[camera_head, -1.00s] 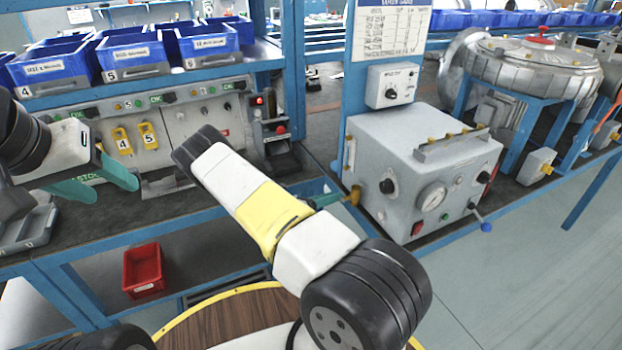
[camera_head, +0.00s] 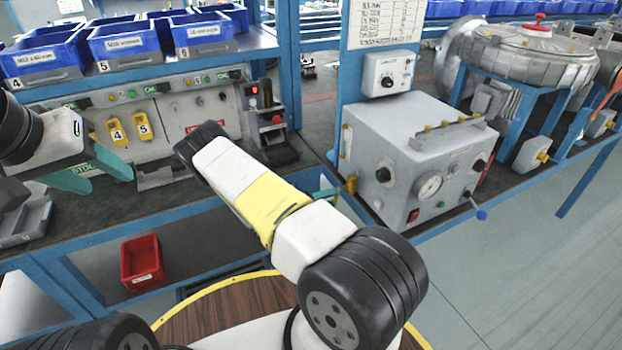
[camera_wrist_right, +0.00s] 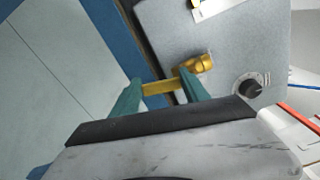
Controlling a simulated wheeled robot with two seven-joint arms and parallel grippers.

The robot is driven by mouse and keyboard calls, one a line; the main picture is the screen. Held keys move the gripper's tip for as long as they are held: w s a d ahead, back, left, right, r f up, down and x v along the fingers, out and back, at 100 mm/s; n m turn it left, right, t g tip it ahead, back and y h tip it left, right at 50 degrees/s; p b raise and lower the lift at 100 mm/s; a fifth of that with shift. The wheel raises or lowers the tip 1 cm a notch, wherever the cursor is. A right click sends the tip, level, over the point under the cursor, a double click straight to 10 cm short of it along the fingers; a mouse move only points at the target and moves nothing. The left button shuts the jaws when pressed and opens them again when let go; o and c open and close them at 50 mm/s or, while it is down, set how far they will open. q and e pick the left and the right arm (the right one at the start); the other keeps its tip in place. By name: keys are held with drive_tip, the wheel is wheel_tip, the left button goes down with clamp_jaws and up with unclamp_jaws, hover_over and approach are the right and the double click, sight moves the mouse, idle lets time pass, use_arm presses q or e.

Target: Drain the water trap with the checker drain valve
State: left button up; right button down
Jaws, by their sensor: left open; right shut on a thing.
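The checker (camera_head: 410,135) is a grey box with a round gauge (camera_head: 429,187) on its front, standing on the bench at centre right. Its brass drain valve (camera_head: 350,186) sticks out at the box's left front edge. The right wrist view shows the valve's round brass end (camera_wrist_right: 204,64) beside the box and a yellow bar (camera_wrist_right: 160,87) running from it. My right gripper (camera_wrist_right: 158,88) is shut on that bar, with a green finger on each side. In the head view its fingers (camera_head: 327,194) are partly hidden by my wrist. My left gripper (camera_head: 100,174) is open and empty at the left, over the bench.
A blue post (camera_head: 348,70) with a small dial box (camera_head: 388,73) rises behind the checker. A blue-tipped lever (camera_head: 480,214) projects from its front right. Blue bins (camera_head: 128,42) stand on the left shelf. A red bin (camera_head: 142,262) sits on the lower shelf.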

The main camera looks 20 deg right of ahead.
drive_tip(key=shift+f+n, duration=0.1)
drive_tip(key=shift+n, duration=0.2)
drive_tip(key=c, duration=0.6)
unclamp_jaws()
drive_tip(key=shift+o, duration=0.2)
drive_tip(key=a, duration=0.7)
drive_tip(key=shift+s+a, duration=0.4)
